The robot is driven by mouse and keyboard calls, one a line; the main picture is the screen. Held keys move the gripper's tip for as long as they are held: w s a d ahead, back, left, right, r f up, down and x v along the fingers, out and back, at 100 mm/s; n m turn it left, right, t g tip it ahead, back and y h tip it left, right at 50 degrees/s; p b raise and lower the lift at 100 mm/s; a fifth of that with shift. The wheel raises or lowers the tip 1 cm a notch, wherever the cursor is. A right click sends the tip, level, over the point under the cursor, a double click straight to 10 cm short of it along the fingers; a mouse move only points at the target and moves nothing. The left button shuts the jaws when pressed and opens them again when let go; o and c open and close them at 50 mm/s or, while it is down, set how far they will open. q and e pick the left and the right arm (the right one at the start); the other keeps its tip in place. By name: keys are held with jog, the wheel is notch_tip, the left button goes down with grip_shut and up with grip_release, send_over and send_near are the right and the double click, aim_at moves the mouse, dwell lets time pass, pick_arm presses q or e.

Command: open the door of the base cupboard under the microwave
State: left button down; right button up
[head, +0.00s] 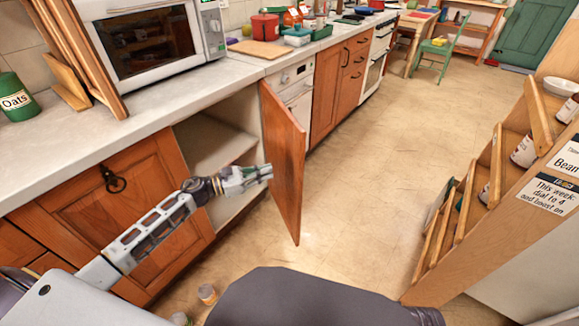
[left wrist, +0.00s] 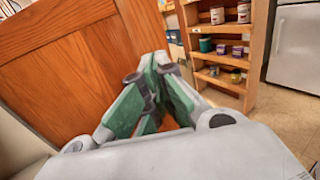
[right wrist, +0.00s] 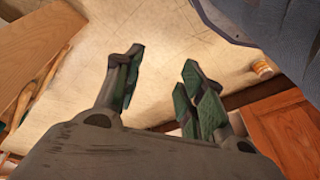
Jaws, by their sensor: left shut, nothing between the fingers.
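The base cupboard (head: 228,119) under the microwave (head: 142,42) stands open, with a pale shelf inside. Its orange-brown wooden door (head: 285,160) hangs at the right edge of the opening and sticks well out into the room. My left gripper (head: 267,171) is shut and empty, in front of the opening, with its tips beside the inner side of the door; I cannot tell whether they touch it. In the left wrist view the fingers (left wrist: 158,82) meet, and the wooden door (left wrist: 85,75) fills the left. My right gripper (right wrist: 163,78) is open and empty above the floor, outside the head view.
A closed cupboard door (head: 125,205) with a black ring pull is left of the opening. A small jar (head: 207,293) stands on the floor near my base. A wooden shelf rack (head: 480,215) stands at right. The floor (head: 385,130) between is clear.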

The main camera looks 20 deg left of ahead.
aim_at(298, 163)
pick_arm(q)
jog(key=shift+b+x, duration=0.3)
jog(key=shift+x, duration=3.55)
jog(key=shift+w+d, duration=0.3)
jog(key=shift+d, duration=0.15)
pick_arm(e)
jog(key=shift+s+a+r, duration=0.1)
jog(key=shift+a+r, duration=0.05)
jog(key=shift+r, duration=0.4)
jog(key=shift+w, duration=0.2)
pick_arm(q)
jog(key=shift+w+d, duration=0.1)
jog(key=shift+d, duration=0.05)
pick_arm(e)
jog(key=shift+w+r, duration=0.1)
